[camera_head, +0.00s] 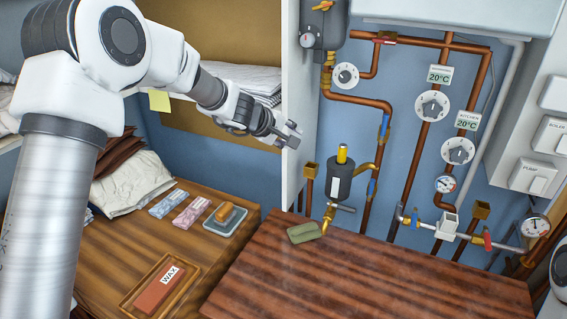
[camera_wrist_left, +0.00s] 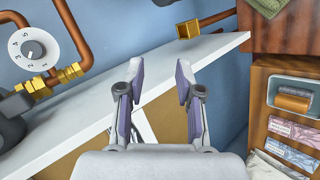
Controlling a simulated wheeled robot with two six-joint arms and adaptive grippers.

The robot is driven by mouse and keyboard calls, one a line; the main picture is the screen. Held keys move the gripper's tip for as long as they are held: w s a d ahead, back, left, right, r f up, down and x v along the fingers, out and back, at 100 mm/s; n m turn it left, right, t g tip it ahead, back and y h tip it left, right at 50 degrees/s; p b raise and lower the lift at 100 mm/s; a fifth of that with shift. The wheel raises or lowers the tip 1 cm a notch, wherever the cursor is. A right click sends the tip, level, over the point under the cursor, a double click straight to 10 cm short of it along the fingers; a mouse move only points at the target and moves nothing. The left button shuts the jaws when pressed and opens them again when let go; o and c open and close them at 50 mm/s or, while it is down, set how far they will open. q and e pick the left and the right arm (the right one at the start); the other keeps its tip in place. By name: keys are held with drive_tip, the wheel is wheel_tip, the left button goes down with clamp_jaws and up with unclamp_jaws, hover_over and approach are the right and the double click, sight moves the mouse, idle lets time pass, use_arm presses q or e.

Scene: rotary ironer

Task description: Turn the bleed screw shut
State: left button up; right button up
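A dark cylinder (camera_head: 339,182) with a brass top (camera_head: 342,154) stands upright on the pipework. Below it are a small grey bar (camera_head: 343,208) and a brass spout (camera_head: 327,218). I cannot tell for sure which small part is the bleed screw. My left gripper (camera_head: 291,134) is in front of the white panel's edge, up and left of the cylinder and apart from it. In the left wrist view its two fingers (camera_wrist_left: 158,82) are spread with nothing between them. My right gripper is out of view.
The white upright panel (camera_head: 292,175) stands beside my left gripper. A brown wooden top (camera_head: 360,275) lies below the pipes, with a green cloth (camera_head: 304,233) at its edge. A wax tray (camera_head: 134,307) and soap dish (camera_head: 224,228) sit at left. Dials and gauges line the wall.

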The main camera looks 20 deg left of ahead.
use_arm(q)
wheel_tip(320, 180, down, 6)
drive_tip(key=s+g+y, duration=0.1)
drive_tip(key=s, duration=0.1)
drive_tip(key=shift+s+a+f, duration=0.2)
drive_tip(key=shift+s, duration=0.1)
drive_tip(key=shift+m, duration=0.3)
